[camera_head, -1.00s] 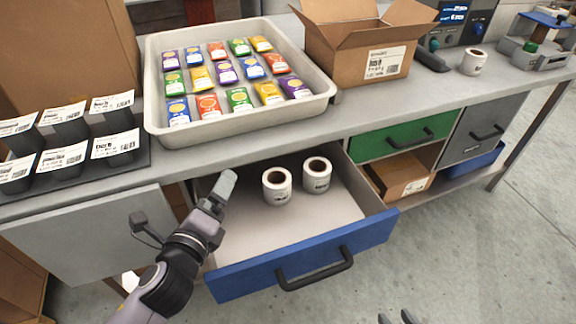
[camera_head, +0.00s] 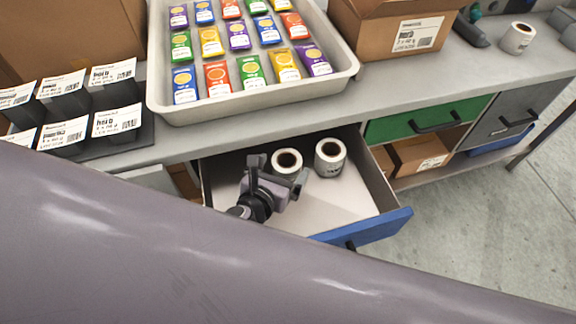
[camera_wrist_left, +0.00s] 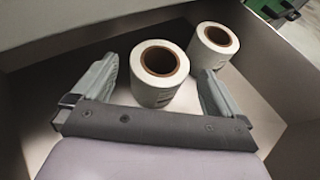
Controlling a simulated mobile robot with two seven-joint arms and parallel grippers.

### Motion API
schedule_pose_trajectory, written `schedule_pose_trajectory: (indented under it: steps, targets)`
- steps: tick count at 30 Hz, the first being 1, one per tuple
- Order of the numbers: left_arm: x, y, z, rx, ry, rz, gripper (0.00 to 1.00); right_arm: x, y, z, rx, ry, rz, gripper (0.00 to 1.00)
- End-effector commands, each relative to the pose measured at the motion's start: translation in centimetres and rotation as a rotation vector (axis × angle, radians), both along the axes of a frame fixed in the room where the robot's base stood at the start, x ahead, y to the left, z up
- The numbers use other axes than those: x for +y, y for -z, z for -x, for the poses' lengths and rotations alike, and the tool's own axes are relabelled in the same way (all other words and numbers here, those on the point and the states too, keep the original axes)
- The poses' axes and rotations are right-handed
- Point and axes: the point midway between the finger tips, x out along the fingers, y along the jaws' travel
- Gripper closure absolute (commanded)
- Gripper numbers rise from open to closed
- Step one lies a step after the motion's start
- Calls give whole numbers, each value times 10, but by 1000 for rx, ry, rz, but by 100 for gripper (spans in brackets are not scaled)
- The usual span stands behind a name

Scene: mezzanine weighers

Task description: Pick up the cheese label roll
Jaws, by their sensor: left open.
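Two white label rolls with brown cores stand upright in the open blue-fronted drawer (camera_head: 362,234). The left roll (camera_head: 287,163) is partly hidden by my gripper in the head view; the right roll (camera_head: 330,157) stands beside it. Which one is the cheese roll I cannot tell, as the print is not readable. My left gripper (camera_head: 278,178) is inside the drawer, open and close to the left roll. In the left wrist view its fingers (camera_wrist_left: 157,88) are spread, with the left roll (camera_wrist_left: 160,92) between and just beyond them. The right roll (camera_wrist_left: 213,48) is outside the right finger.
The drawer walls surround the gripper closely. Above, the counter (camera_head: 250,133) holds a tray (camera_head: 255,107) of coloured packets, a cardboard box (camera_head: 393,30) and another white roll (camera_head: 517,38). My own arm covers the lower left of the head view.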

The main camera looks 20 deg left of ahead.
Motion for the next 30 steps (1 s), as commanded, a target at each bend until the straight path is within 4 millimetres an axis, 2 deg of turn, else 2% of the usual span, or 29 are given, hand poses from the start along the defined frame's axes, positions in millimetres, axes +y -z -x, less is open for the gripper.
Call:
schedule_pose_trajectory:
  steps: [6, 16, 17, 21, 22, 30]
  targets:
    - [-2, 12, -27, -1, 0, 2, 0, 0, 5, 0, 0, 0, 0, 57]
    - [-2, 15, -33, 0, 0, 2, 0, 0, 5, 0, 1, 0, 0, 57]
    - [-2, 15, -33, 0, 0, 2, 3, 0, 5, 0, 1, 0, 0, 57]
    - [-2, 14, -33, 0, 0, 3, 49, 0, 5, 0, 1, 0, 0, 57]
    - [-2, 14, -33, 0, 0, 3, 57, 0, 5, 0, 1, 0, 0, 57]
    - [-2, 13, -33, -1, 0, 3, 57, 0, 5, 0, 0, 0, 0, 57]
